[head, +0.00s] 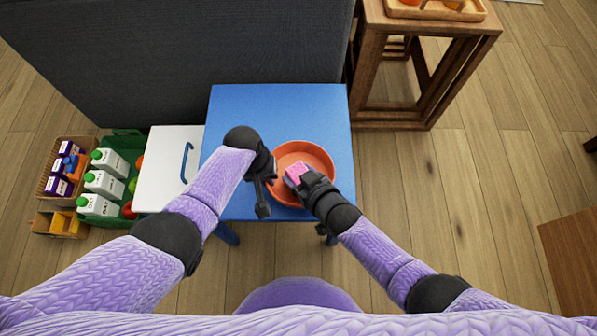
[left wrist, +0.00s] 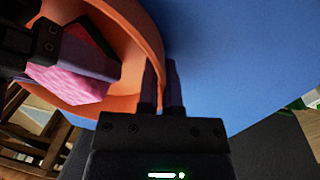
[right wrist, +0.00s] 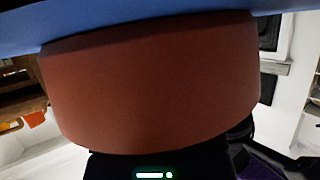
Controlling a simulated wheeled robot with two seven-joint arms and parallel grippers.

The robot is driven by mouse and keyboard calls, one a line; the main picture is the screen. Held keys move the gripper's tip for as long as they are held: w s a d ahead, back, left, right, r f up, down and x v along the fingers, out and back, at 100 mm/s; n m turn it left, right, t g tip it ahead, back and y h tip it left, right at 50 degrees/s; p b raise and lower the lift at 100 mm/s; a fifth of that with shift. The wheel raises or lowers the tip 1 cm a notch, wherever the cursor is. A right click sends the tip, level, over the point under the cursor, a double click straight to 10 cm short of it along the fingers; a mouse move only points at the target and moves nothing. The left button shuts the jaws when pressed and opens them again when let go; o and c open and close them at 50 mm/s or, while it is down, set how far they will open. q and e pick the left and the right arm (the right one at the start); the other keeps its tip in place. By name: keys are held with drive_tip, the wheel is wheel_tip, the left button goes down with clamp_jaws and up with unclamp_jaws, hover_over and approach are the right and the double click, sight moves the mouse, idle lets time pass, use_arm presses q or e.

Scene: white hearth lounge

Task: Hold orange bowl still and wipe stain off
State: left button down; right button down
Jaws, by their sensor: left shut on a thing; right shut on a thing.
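The orange bowl (head: 318,153) stands upright on the blue table (head: 240,105). My left gripper (head: 271,174) is at the bowl's left rim; in the left wrist view its fingers (left wrist: 162,80) are closed with the bowl's wall (left wrist: 150,35) between them. My right gripper (head: 304,183) is shut on a pink sponge (head: 295,172) over the bowl's inside. The sponge also shows in the left wrist view (left wrist: 70,84), inside the bowl. In the right wrist view the bowl's outer wall (right wrist: 150,85) hides the fingers and sponge.
A white surface with a blue handle (head: 188,160) adjoins the table's left side. Farther left are a green crate (head: 125,139) with cartons and a brown basket (head: 52,164). A dark grey panel (head: 190,50) rises behind; a wooden stand (head: 440,75) is at the back right.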

use_arm(q)
drive_tip(key=shift+a+f, duration=0.1)
drive_tip(key=shift+a, duration=0.05)
use_arm(e)
drive_tip(key=shift+r+t, duration=0.3)
drive_tip(key=shift+r, duration=0.2)
drive_tip(key=shift+s+f, duration=0.1)
drive_tip(key=shift+s, duration=0.15)
use_arm(q)
drive_tip(key=shift+s+d, duration=0.2)
use_arm(e)
drive_tip(key=shift+s+r, duration=0.15)
drive_tip(key=shift+r, duration=1.55)
drive_tip(key=shift+s+r, duration=0.1)
drive_tip(key=shift+r, duration=1.6)
drive_tip(key=shift+f, duration=3.1)
drive_tip(key=shift+w+f, duration=0.1)
drive_tip(key=shift+f, duration=0.65)
drive_tip(key=shift+w, duration=0.1)
